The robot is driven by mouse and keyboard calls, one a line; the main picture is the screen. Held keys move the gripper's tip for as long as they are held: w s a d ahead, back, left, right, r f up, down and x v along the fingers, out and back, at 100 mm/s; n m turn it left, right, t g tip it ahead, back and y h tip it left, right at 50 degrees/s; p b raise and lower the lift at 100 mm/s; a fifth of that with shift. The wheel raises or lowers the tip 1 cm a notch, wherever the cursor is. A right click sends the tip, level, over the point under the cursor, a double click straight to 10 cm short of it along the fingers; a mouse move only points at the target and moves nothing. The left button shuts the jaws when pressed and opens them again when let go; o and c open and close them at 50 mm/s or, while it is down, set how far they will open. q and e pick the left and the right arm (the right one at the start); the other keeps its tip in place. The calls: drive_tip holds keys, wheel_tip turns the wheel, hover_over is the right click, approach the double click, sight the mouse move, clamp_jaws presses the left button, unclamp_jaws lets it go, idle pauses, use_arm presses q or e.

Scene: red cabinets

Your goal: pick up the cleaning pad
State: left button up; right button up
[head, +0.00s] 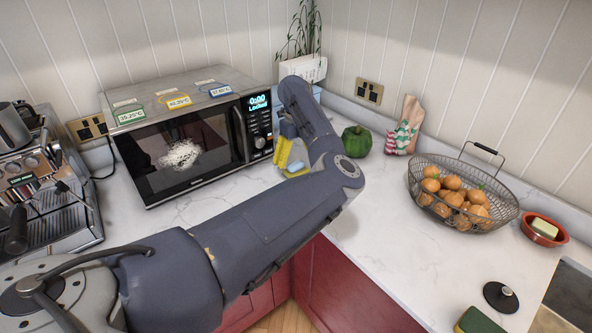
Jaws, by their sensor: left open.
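My left arm reaches in from the lower left, across the counter, to the back corner beside the microwave. My left gripper (289,160), with yellow finger parts, is open and points down near the counter there. A small light-blue thing (296,166) shows at the fingers; whether it is a pad, and whether the fingers touch it, I cannot tell. The arm hides part of that spot. A sponge-like pad (480,320), green on top with a yellow side, lies at the counter's front edge, cut off by the bottom of the view and far from the gripper. My right gripper is out of view.
A microwave (190,150) with tags on top stands left of the gripper, a coffee machine (45,180) at far left. A green pepper (357,142), a wire basket of onions (463,195), a red dish (543,229) and a black lid (500,297) stand to the right.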

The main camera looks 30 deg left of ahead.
sight(296, 163)
use_arm(q)
drive_tip(key=shift+f, duration=2.6)
drive_tip(key=c, duration=1.3)
drive_tip(key=shift+o, duration=0.2)
drive_tip(key=shift+r, duration=0.15)
